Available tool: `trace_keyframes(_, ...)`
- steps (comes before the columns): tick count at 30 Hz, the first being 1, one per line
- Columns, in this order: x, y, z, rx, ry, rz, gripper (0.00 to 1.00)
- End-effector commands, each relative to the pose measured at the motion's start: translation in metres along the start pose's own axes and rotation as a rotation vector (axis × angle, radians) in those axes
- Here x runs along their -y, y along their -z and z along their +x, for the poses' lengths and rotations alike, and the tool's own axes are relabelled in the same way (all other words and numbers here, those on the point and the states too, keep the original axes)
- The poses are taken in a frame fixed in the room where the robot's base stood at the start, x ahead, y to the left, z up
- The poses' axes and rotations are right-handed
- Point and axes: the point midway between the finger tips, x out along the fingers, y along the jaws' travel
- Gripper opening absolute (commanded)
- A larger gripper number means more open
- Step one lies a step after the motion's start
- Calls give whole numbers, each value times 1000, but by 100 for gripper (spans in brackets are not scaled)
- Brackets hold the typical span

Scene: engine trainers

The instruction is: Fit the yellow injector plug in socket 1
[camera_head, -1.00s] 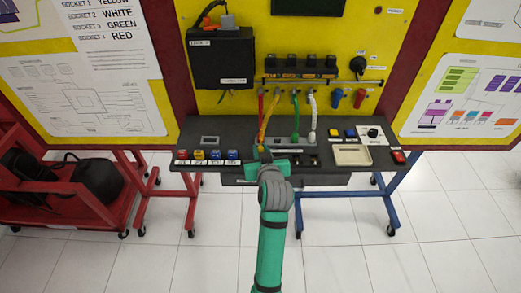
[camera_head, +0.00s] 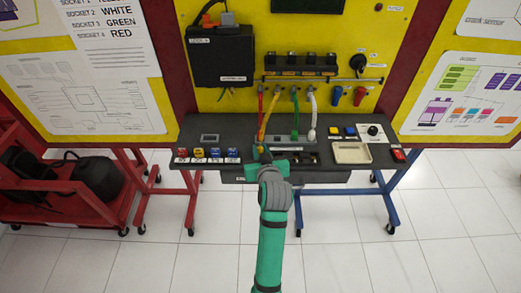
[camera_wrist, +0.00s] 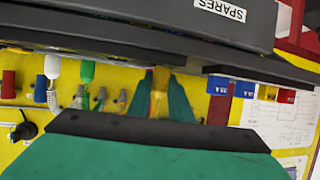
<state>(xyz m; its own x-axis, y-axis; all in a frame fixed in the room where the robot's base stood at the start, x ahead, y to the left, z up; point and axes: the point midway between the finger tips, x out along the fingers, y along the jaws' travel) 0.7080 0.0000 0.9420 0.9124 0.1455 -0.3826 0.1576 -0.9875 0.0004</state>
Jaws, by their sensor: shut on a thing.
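The yellow injector plug (camera_wrist: 160,78) is between the green fingers of my gripper (camera_wrist: 160,95) in the wrist view, and the fingers are shut on it. In the head view my gripper (camera_head: 262,152) is at the front middle of the dark desk. The yellow cable (camera_head: 267,118) runs from the yellow board down to it. The plug's tip is hidden under a dark edge in the wrist view. I cannot make out socket 1 or whether the plug touches it. A sign (camera_head: 105,18) lists the sockets with colours; its top line is partly cut off.
The green plug (camera_wrist: 88,72) and white plug (camera_wrist: 52,68) are beside the yellow one. A red cable (camera_head: 261,105) hangs close by. Small coloured blocks (camera_head: 215,154) stand at the desk's left. A beige tray (camera_head: 352,153) and red button (camera_head: 398,155) are at right.

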Motion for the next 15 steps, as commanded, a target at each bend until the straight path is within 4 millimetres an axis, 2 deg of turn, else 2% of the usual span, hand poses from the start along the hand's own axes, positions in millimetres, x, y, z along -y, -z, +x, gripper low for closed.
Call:
trace_keyframes(10, 0, 0, 0, -1, 0, 0, 28)
trace_keyframes(15, 0, 2, -9, -3, -1, 0, 28)
